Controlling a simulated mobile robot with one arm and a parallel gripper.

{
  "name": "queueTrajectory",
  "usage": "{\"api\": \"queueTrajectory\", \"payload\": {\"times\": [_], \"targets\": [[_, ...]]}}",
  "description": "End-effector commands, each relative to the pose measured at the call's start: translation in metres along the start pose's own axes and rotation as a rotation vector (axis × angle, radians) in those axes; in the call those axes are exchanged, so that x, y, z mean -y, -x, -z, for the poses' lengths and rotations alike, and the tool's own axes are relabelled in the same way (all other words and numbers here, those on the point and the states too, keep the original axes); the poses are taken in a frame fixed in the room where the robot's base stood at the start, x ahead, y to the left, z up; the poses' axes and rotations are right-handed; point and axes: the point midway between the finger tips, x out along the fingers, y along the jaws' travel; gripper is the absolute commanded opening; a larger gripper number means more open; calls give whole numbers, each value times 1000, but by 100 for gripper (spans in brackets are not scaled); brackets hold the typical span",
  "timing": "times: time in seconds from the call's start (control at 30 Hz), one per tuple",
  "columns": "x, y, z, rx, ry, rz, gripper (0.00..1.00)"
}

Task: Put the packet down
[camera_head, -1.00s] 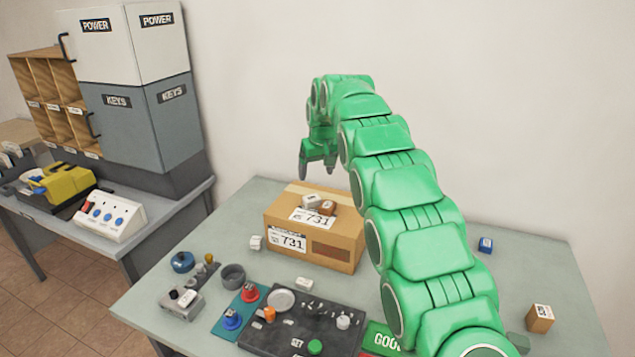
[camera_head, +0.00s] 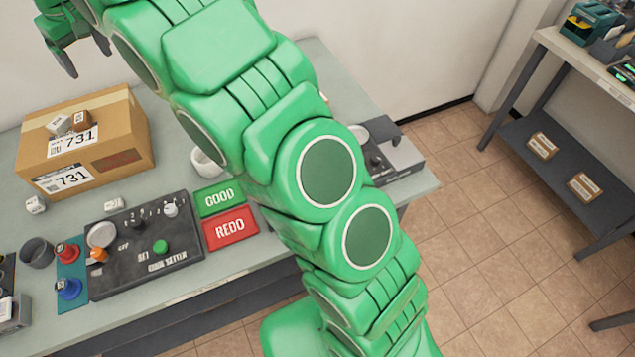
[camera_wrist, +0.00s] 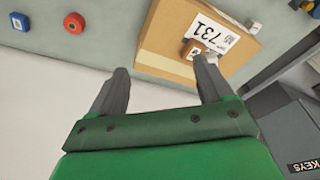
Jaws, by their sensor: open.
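My gripper (camera_head: 66,58) is at the upper left of the head view, above and behind the box, partly cut off by the frame edge. In the wrist view my gripper (camera_wrist: 162,72) has its fingers spread with nothing between them. The brown packet (camera_wrist: 190,49) shows there beyond the right fingertip. I cannot tell the white packet apart in that view.
A dark panel (camera_head: 150,265) with knobs, a green GOOD pad (camera_head: 219,199) and a red REDO pad (camera_head: 230,229) lie in front of the box. Two small white blocks (camera_head: 36,205) (camera_head: 113,204) lie near it. Another table (camera_head: 590,75) stands across open floor.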

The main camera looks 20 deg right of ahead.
Motion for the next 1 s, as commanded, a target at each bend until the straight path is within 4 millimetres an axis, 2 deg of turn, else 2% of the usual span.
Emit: {"api": "queueTrajectory", "payload": {"times": [0.2, 0.5, 0.73, 1.0], "targets": [[-32, 24, -57, 44, -78, -16, 80], [-61, 51, -140, 97, -183, -27, 80], [-73, 68, -208, 133, -258, -33, 80], [-76, 80, -292, 182, -341, -33, 80]]}}
